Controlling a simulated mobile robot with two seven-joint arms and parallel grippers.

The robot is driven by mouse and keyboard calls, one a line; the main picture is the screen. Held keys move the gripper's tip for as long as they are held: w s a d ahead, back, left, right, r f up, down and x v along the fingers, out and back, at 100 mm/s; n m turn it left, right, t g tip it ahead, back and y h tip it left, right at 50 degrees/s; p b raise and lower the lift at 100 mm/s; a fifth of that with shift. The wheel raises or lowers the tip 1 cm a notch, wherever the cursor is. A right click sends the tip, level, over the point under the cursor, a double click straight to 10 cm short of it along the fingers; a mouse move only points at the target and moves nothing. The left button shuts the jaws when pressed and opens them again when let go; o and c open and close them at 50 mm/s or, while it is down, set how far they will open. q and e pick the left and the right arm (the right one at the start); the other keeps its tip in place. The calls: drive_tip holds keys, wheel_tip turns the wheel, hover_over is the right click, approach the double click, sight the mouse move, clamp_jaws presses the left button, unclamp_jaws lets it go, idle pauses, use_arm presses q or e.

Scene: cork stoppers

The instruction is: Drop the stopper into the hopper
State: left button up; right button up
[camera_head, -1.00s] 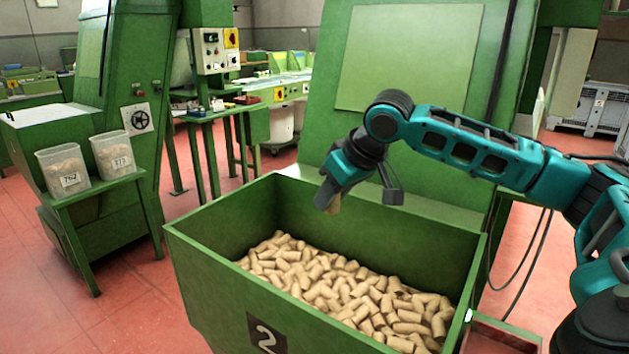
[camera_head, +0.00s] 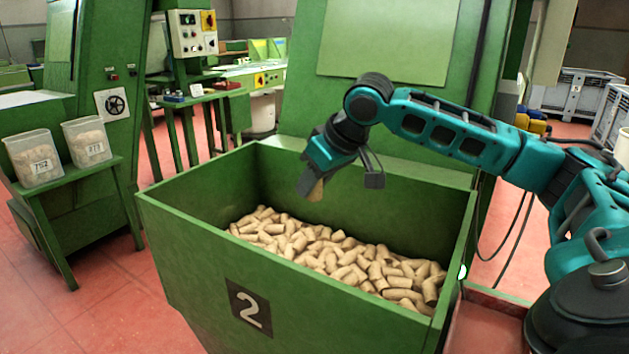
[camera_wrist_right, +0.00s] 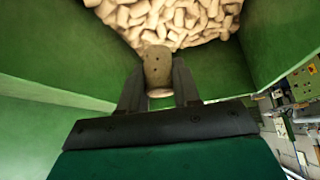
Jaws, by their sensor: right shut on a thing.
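The green hopper (camera_head: 190,232), marked with a 2, stands in front of me and holds a pile of cork stoppers (camera_head: 350,262). My right gripper (camera_head: 313,188) is over the hopper's opening, pointing down. It is shut on a single cork stopper (camera_head: 316,190), which sticks out below the fingers, above the pile. In the right wrist view the held stopper (camera_wrist_right: 158,68) sits between the two dark fingers, with the pile of corks (camera_wrist_right: 175,18) beyond it and apart from it. My left gripper is not in view.
Two clear bins of corks (camera_head: 33,158) stand on a green side table (camera_head: 75,180) at the left. A tall green machine panel (camera_head: 385,45) rises behind the hopper. Grey crates (camera_head: 570,95) stand at the back right. Red floor lies open at the lower left.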

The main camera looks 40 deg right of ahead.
drive_tip(key=o, duration=1.1)
drive_tip(key=shift+c, duration=0.2)
drive_tip(key=shift+r, duration=0.15)
drive_tip(key=p+v, duration=0.3)
drive_tip(key=v, duration=0.9)
drive_tip(key=shift+s+r, duration=0.25)
drive_tip(key=shift+r, duration=0.1)
